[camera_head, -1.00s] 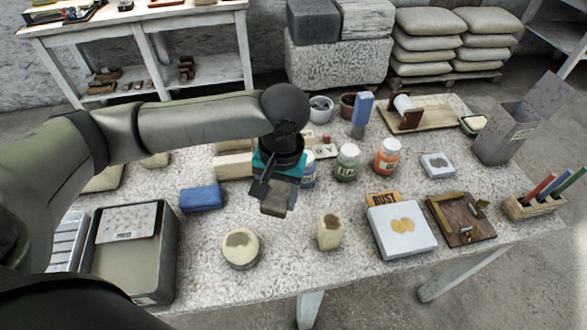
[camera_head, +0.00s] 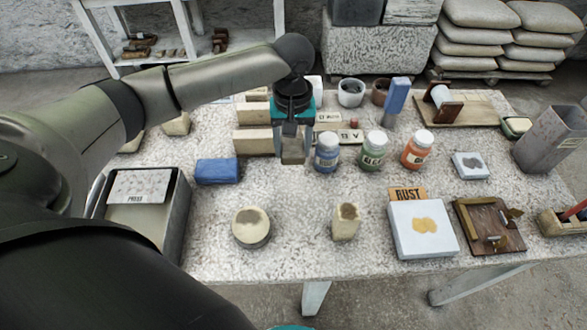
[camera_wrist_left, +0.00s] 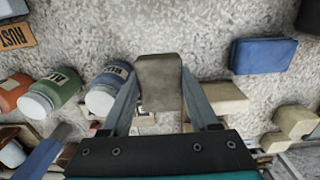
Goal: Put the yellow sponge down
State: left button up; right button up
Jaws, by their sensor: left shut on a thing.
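My left gripper (camera_head: 291,155) points down over the table and is shut on a small block, dull tan-brown rather than bright yellow, which I take for the yellow sponge (camera_head: 292,151). In the left wrist view the sponge (camera_wrist_left: 159,82) sits between the two grey fingers of the gripper (camera_wrist_left: 160,98). In the head view it is just left of the blue jar (camera_head: 327,152) and in front of the long tan blocks (camera_head: 253,142). I cannot tell whether its underside touches the table (camera_head: 300,192). My right gripper is not in view.
A blue block (camera_head: 217,171) lies to the left. Green (camera_head: 373,150) and orange (camera_head: 417,150) jars stand to the right. The table between is bare. A grey bin (camera_head: 181,205) stands at left.

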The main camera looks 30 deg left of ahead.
aim_at(293, 174)
pick_arm(q)
notch_tip(293, 174, down, 7)
jog(key=shift+b, duration=0.9)
jog(key=o, duration=1.2)
notch_tip(293, 174, up, 12)
jog(key=p, duration=0.4)
jog(key=shift+w+r, duration=0.1)
